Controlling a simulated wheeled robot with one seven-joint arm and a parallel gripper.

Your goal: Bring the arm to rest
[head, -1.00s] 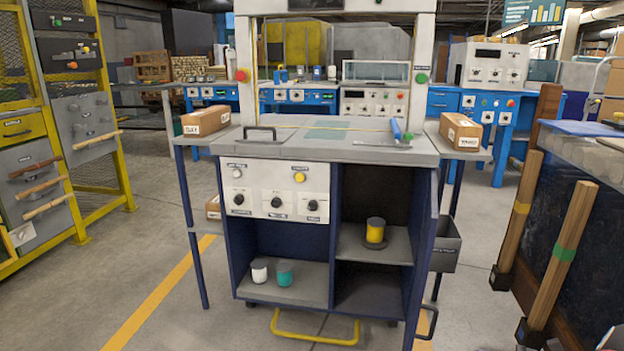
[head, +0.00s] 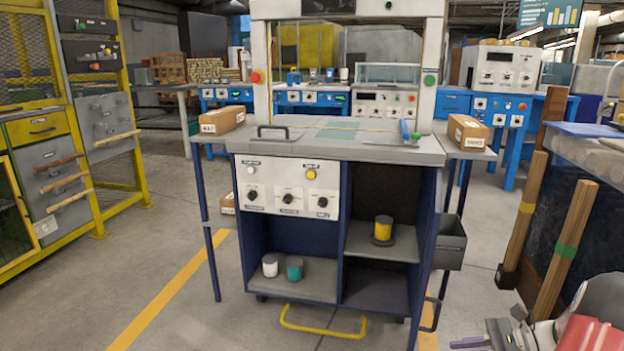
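My arm shows at the lower right corner of the head view, with white, grey and red parts. What looks like my gripper (head: 490,338) is at its left end, low and partly cut off by the bottom edge. I cannot tell whether it is open or shut, and I see nothing clearly held in it. It is in front and to the right of the workstation (head: 390,150), apart from it in the picture.
The workstation has white and teal cups (head: 294,268) on its lower left shelf and a yellow spool (head: 383,229) on the right shelf. A yellow bar (head: 322,332) juts out below. Wooden posts (head: 566,250) stand at right. Floor at left is clear.

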